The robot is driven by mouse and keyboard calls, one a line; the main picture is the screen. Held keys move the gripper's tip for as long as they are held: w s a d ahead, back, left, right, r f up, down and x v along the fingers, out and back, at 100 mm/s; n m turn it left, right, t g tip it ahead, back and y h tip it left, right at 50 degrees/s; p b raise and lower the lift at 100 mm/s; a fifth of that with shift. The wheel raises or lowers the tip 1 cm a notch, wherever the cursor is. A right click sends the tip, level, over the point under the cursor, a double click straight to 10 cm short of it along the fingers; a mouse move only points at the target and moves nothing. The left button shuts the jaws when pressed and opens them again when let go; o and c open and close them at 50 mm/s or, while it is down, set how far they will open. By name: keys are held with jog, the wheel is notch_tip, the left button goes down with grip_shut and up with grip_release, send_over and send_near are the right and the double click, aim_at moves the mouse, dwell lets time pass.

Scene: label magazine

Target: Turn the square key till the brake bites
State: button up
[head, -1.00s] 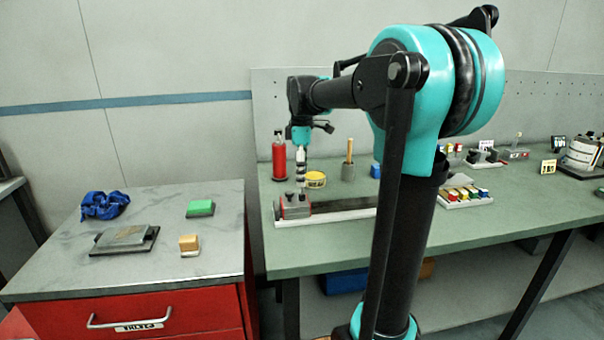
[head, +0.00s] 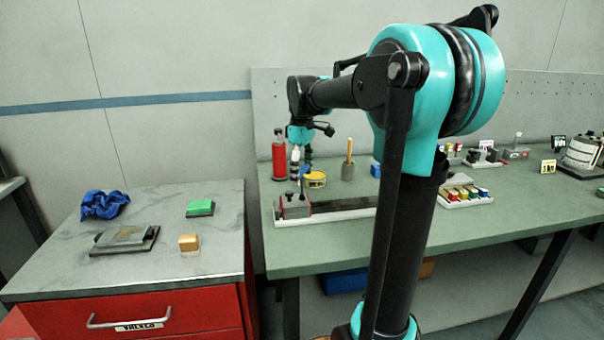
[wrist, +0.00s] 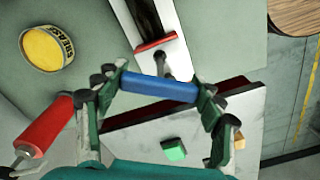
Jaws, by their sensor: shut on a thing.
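My gripper (wrist: 162,87) is shut on a blue bar, which looks like the handle of the square key (wrist: 158,87), one finger at each end. In the head view my gripper (head: 302,170) is above the left end of a long fixture (head: 345,212) on the green bench, and a bit of blue shows at its fingers. A grey post (wrist: 159,63) shows beside the blue bar, near a red-edged block (wrist: 157,43). Whether the post joins the bar, and how the key's lower end sits, I cannot tell.
A red bottle (head: 279,160), a yellow tin (head: 315,179) and a grey cup with a wooden handle (head: 348,170) stand close behind the fixture. A tray of coloured blocks (head: 464,200) lies to the right. A grey-topped red cabinet (head: 150,265) stands at the left.

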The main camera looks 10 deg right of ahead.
jog(key=shift+m, duration=1.1)
jog(key=o, duration=1.3)
jog(key=shift+c, duration=0.2)
